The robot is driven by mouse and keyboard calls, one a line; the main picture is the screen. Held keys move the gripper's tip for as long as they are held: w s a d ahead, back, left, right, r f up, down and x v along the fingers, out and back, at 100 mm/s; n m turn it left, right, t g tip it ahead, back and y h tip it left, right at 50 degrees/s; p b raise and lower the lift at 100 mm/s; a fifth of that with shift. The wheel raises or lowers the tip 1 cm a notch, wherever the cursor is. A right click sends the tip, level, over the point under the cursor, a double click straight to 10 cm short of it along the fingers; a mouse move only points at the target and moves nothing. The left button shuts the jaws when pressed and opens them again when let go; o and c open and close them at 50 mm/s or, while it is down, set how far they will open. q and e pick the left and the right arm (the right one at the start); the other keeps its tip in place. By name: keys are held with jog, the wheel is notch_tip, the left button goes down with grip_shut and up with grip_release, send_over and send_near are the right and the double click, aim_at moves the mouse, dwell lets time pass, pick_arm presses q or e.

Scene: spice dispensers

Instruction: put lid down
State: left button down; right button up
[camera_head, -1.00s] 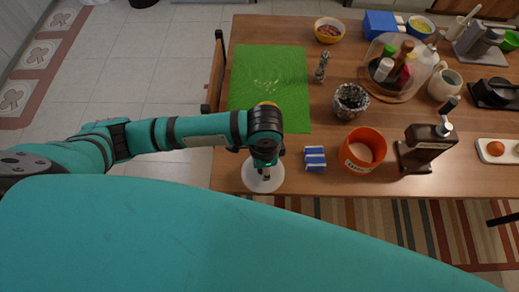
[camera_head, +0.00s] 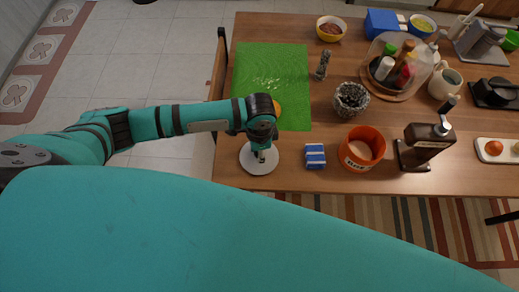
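A round white lid (camera_head: 251,167) is at the near left part of the wooden table, just below the green mat. My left gripper (camera_head: 261,156) points down over the lid's middle, and its fingers appear shut on the lid's top; the exact grip is too small to see. I cannot tell whether the lid touches the table. An open orange canister (camera_head: 362,149) with a label stands to the right. My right gripper is not in view.
A blue-and-white packet (camera_head: 315,156) lies between lid and canister. A brown pump bottle (camera_head: 426,145), a patterned dark pot (camera_head: 350,99) and a glass dome (camera_head: 411,62) over bottles stand further right. The green mat (camera_head: 272,70) is mostly clear; an orange item (camera_head: 277,108) is partly hidden by my arm.

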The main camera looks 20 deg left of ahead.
pick_arm(q)
jog(key=c, duration=1)
grip_release()
jog(key=shift+f, duration=0.1)
jog(key=shift+c, duration=0.2)
notch_tip(320, 180, up, 12)
